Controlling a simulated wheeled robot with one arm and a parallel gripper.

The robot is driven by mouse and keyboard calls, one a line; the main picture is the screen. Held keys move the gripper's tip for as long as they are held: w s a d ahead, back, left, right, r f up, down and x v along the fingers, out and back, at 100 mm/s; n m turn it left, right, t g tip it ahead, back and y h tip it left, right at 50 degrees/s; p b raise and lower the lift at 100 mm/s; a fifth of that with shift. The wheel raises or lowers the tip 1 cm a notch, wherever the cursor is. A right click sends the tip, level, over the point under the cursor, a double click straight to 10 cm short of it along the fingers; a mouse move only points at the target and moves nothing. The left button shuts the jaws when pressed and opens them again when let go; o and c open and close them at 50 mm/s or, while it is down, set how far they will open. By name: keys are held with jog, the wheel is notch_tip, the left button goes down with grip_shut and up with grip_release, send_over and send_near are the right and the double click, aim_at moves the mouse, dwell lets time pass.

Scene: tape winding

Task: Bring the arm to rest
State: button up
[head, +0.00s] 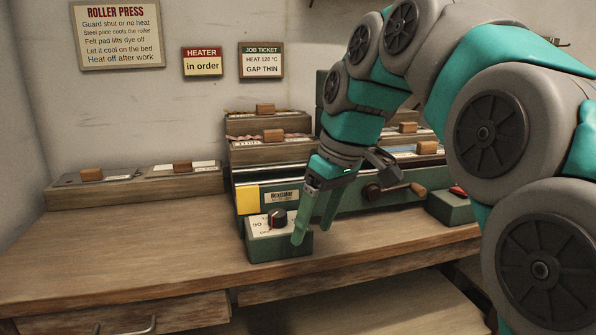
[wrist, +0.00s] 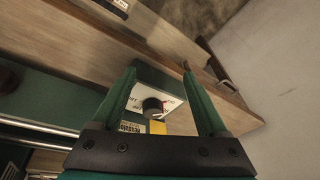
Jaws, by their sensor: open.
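My arm (head: 480,120) reaches in from the right in the head view and bends down over the bench. My gripper (head: 313,232) points downward, open and empty, in front of the green roller press. Its fingers overlap the right part of the small green dial box (head: 262,245) in the picture. A black knob (head: 278,218) sits on the box's white scale. In the wrist view the open fingers of my gripper (wrist: 159,72) frame the box and its knob (wrist: 153,106). I cannot tell whether a finger touches the box.
The roller press (head: 345,206) has a wooden-handled crank (head: 415,190) at its right. A green box with a red button (head: 457,191) stands farther right. Wooden trays with plates (head: 140,183) line the back left. The bench top (head: 140,250) is clear at front left. Wall signs (head: 118,35) hang behind.

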jog(key=s+d+f+m+g+h, duration=0.1)
jog(key=s+d+f+m, duration=0.3)
jog(key=s+f, duration=0.8)
jog(key=s+d+f+m+g+h, duration=0.2)
jog(key=s+d+f+m, duration=0.3)
jog(key=s+f, duration=0.8)
jog(key=s+d, duration=0.1)
jog(key=d, duration=0.2)
jog(key=shift+s+d, duration=0.15)
jog(key=shift+s, duration=0.05)
